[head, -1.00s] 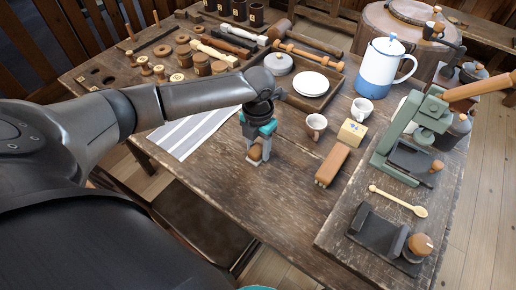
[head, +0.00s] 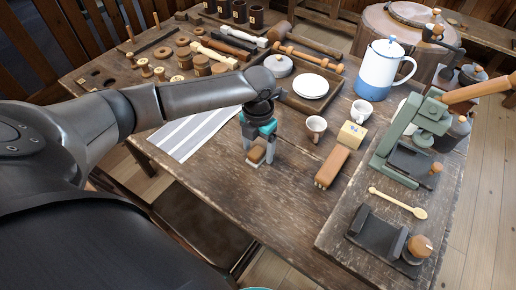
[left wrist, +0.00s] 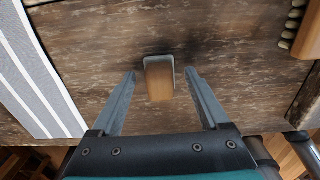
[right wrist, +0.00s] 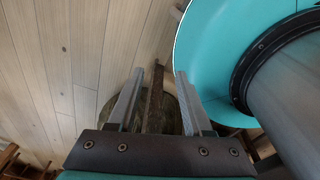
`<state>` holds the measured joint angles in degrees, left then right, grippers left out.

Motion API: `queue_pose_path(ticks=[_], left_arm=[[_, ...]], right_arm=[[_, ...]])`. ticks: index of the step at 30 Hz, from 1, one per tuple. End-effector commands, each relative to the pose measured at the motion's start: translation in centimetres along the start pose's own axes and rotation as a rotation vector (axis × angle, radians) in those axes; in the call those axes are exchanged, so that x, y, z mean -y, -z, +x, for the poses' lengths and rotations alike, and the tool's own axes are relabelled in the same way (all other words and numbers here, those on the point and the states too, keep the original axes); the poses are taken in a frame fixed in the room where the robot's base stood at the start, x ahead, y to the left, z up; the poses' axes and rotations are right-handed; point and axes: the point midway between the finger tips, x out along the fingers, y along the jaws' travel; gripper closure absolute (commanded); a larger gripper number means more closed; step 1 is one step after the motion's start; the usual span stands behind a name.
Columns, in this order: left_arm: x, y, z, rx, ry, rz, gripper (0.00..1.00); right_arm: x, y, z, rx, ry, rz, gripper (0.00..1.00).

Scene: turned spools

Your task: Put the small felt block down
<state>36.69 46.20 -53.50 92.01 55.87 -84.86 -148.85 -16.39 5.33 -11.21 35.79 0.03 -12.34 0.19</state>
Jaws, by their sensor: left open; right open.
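The small felt block (head: 256,154), with a brown wooden body and a grey felt edge, is on the bare wooden table (head: 225,190) near its front edge. My left gripper (head: 260,157) is above the block and open, with a finger on either side. In the left wrist view the block (left wrist: 159,80) sits between the spread fingertips, with a clear gap on both sides. My right gripper (right wrist: 158,78) is open and empty in the right wrist view, away from the table, over the floor and beside a teal part of mine.
A striped cloth (head: 195,132) lies left of the block. A tray (head: 300,101) stands behind. The table right of the block is clear.

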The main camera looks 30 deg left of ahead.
Motion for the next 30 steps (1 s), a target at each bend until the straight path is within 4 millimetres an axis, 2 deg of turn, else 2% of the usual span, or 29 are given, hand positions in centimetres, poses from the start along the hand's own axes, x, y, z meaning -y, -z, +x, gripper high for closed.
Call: queue_pose_path(ticks=[9,15,21,30], left_arm=[[-0.1,-0.2,-7.0,0.006,0.000,0.000,0.21],[0.0,-0.1,-10.2,0.003,0.000,-0.001,0.21],[-0.1,-0.1,-11.4,0.002,0.001,-0.001,0.21],[0.0,-0.1,-11.5,0.001,0.001,-0.001,0.21]], right_arm=[[1.6,-1.3,-2.3,0.027,0.022,-0.004,0.50],[2.0,-1.2,-3.1,0.027,0.027,-0.004,0.50],[1.8,-1.0,-3.3,0.023,0.025,-0.004,0.50],[1.1,-0.8,-3.3,0.020,0.016,-0.003,0.50]])
